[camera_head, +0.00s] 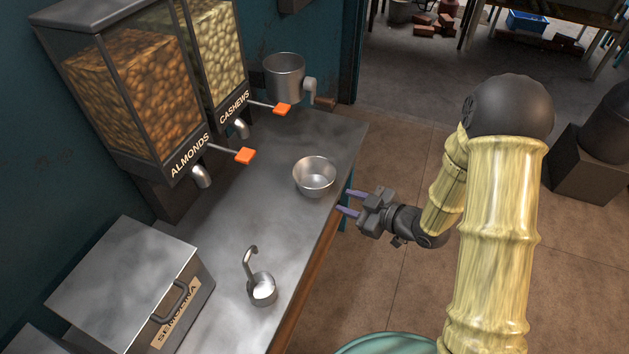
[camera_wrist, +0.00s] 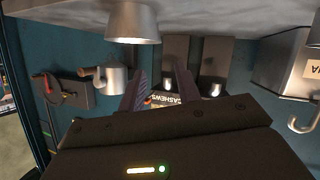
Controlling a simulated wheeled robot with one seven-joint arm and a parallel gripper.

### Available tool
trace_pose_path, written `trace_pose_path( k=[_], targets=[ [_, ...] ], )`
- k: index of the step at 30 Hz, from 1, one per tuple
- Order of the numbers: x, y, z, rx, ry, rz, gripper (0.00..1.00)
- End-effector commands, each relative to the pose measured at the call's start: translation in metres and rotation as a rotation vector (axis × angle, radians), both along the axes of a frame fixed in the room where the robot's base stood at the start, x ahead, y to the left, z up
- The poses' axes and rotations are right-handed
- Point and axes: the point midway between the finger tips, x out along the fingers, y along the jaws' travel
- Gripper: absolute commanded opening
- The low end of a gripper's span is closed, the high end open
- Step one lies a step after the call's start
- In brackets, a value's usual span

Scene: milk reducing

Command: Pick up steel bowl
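The steel bowl (camera_head: 314,178) stands upright on the metal counter (camera_head: 225,215), close to its right edge. It looks empty. My gripper (camera_head: 345,202) is just right of the bowl, at the counter's edge, with its two purple fingers apart and pointing towards the counter. The fingers do not touch the bowl, and nothing is between them. In the wrist view, which appears upside down, the bowl (camera_wrist: 132,24) is at the top, a little left of the open fingers (camera_wrist: 161,84).
Almond (camera_head: 125,95) and cashew (camera_head: 214,50) dispensers with orange levers stand behind the bowl. A metal pot (camera_head: 285,78) is at the far end. A ladle cup (camera_head: 263,290) and a semolina box (camera_head: 130,285) are nearer. The counter around the bowl is clear.

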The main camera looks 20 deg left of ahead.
Motion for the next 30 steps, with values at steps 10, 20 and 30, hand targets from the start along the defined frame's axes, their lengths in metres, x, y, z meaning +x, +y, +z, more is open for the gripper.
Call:
trace_pose_path(
  k=[10, 20, 30],
  targets=[
    [0.021, 0.052, -0.022, -0.001, -0.001, 0.005, 0.33],
    [0.04, 0.095, -0.041, 0.0, 0.001, 0.002, 0.33],
    [0.041, 0.098, -0.042, 0.0, 0.0, 0.0, 0.33]
  ],
)
